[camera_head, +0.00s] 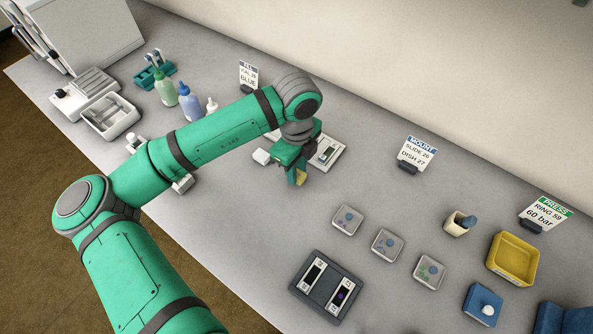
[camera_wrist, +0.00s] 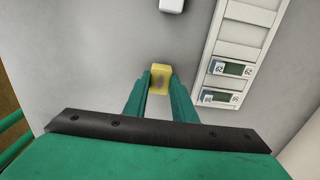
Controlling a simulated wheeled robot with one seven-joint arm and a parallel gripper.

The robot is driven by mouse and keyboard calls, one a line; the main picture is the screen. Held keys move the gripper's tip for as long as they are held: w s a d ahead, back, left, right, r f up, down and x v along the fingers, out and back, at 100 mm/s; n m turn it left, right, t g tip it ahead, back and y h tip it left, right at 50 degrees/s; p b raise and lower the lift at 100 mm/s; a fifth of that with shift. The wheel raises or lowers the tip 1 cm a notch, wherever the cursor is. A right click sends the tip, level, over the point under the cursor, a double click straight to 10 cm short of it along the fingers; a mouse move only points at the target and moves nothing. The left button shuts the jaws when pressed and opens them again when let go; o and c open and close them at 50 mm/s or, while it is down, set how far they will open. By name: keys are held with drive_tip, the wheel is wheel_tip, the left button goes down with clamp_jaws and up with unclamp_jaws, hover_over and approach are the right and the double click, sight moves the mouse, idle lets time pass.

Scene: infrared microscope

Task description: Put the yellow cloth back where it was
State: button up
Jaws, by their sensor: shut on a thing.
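The yellow cloth (camera_wrist: 159,78) is a small yellow block-like piece between my fingertips in the wrist view. It also shows as a small yellow patch (camera_head: 301,176) under my gripper in the head view. My gripper (camera_head: 297,174) is shut on it, and both green fingers touch its sides in the wrist view (camera_wrist: 160,82). The gripper is over the grey bench, in front of a white slide holder. I cannot tell whether the cloth touches the bench.
The white slide holder (camera_wrist: 221,90) with labelled slides is right of the gripper; a small white block (camera_head: 262,157) is near it. Bottles (camera_head: 189,103) stand to the left. Square dishes (camera_head: 387,245), a black two-slot tray (camera_head: 311,309) and a yellow tray (camera_head: 496,268) are to the right.

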drive_tip(key=shift+f, duration=0.65)
drive_tip(key=shift+f, duration=0.1)
drive_tip(key=o, duration=0.9)
drive_tip(key=shift+o, duration=0.2)
wheel_tip(320, 180, up, 12)
